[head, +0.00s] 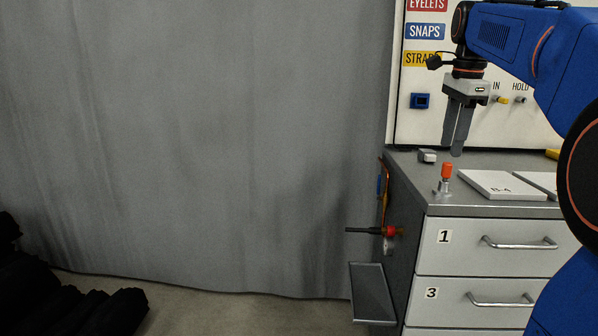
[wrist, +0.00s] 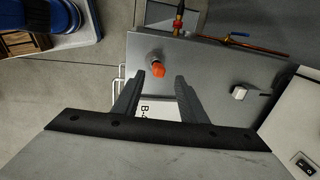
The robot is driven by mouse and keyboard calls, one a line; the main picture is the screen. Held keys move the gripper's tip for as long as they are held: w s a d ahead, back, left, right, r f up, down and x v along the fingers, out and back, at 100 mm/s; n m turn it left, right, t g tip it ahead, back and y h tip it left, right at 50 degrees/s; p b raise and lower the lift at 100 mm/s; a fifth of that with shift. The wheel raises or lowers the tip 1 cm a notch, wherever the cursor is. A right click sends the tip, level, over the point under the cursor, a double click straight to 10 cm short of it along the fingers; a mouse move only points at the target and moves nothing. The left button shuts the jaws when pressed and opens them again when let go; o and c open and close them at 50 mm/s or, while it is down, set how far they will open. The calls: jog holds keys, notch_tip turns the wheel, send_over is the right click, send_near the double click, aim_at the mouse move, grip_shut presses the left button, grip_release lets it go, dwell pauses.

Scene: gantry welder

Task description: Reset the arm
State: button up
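My blue arm (head: 515,45) reaches in from the right in the head view, and my gripper (head: 454,150) points down above the cabinet top (head: 425,185). In the wrist view my gripper (wrist: 160,76) has its two fingers apart with nothing between the tips, so it is open and empty. A small orange-capped metal piece (head: 446,172) stands upright on the cabinet top near the fingertips. In the wrist view the orange cap (wrist: 159,70) shows just beyond the fingertips; whether they touch it I cannot tell.
A white plate marked B-4 (head: 497,186) and a small pale block (head: 427,156) lie on the cabinet top. A labelled white panel (head: 420,108) stands behind. A red fitting (head: 393,232) and side tray (head: 371,292) project from the cabinet's left side. Grey curtain (head: 200,140) fills the left.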

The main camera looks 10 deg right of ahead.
jog(key=s+a+f+n+t, duration=0.1)
jog(key=s+a+f+n, duration=0.5)
jog(key=f, duration=0.5)
jog(key=s+a+f+n+t, duration=0.1)
jog(key=s+a+f+n, duration=0.5)
jog(key=s+f+n, duration=0.2)
jog(key=s+a+f+n+t, duration=0.1)
jog(key=s+a+f+n, duration=0.5)
jog(key=s+f, duration=0.4)
notch_tip(320, 180, down, 5)
jog(key=shift+s+r+n, duration=0.15)
jog(key=shift+r+n, duration=0.05)
jog(key=shift+n, duration=0.2)
